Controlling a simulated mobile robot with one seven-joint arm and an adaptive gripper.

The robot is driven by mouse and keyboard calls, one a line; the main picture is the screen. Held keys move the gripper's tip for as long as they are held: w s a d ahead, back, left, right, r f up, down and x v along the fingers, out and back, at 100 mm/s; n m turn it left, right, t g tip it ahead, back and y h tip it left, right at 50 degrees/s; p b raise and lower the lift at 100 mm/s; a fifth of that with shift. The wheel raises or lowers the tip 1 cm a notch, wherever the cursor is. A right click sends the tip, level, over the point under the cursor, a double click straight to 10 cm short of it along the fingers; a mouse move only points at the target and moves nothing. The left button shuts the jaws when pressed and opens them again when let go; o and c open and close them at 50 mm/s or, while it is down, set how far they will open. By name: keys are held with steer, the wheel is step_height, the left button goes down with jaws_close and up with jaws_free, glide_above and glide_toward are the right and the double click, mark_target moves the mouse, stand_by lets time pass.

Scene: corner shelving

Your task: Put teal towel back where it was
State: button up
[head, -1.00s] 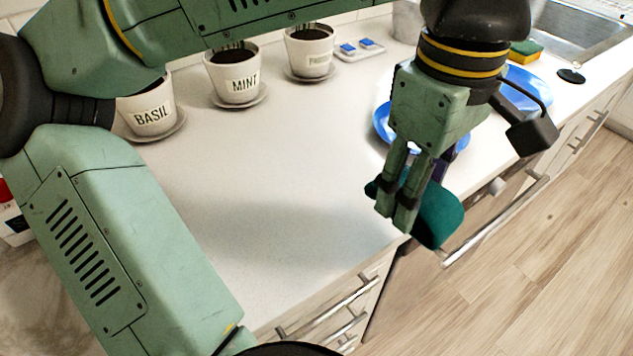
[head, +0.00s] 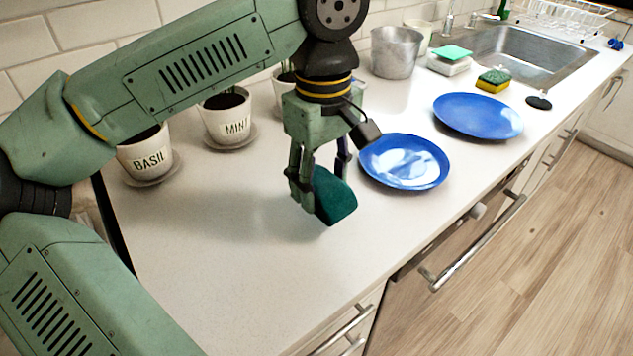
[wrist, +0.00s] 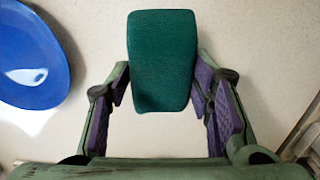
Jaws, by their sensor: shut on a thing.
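The teal towel (head: 335,196) is a dark teal, folded-looking block held between the fingers of my gripper (head: 318,190). In the head view it hangs tilted over the white counter, left of the nearer blue plate; whether it touches the counter is hard to tell. In the wrist view the towel (wrist: 162,60) is upright between the purple finger pads of my gripper (wrist: 162,95), which is shut on it. The fingers hide part of the towel in the head view.
Two blue plates (head: 404,184) (head: 478,117) lie on the counter (head: 250,270). Pots marked BASIL (head: 146,157) and MINT (head: 228,124) stand along the wall. A metal pot (head: 397,55), a sponge (head: 493,81) and a teal-topped white stack (head: 449,64) are near the sink. The front counter is clear.

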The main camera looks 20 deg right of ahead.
mark_target(316, 189)
steer(key=shift+w+a, duration=0.25)
steer(key=shift+w, duration=0.35)
step_height(316, 189, down, 3)
steer(key=shift+r+p, duration=0.1)
steer(key=shift+p, duration=0.55)
steer(key=shift+f, duration=0.45)
steer(key=shift+f+b, duration=0.2)
steer(key=shift+b, duration=0.1)
steer(key=o, duration=1.1)
steer(key=shift+r, duration=0.1)
steer(key=shift+o, duration=0.2)
step_height(316, 189, up, 12)
steer(key=shift+r+b, duration=0.15)
steer(key=shift+b, duration=0.5)
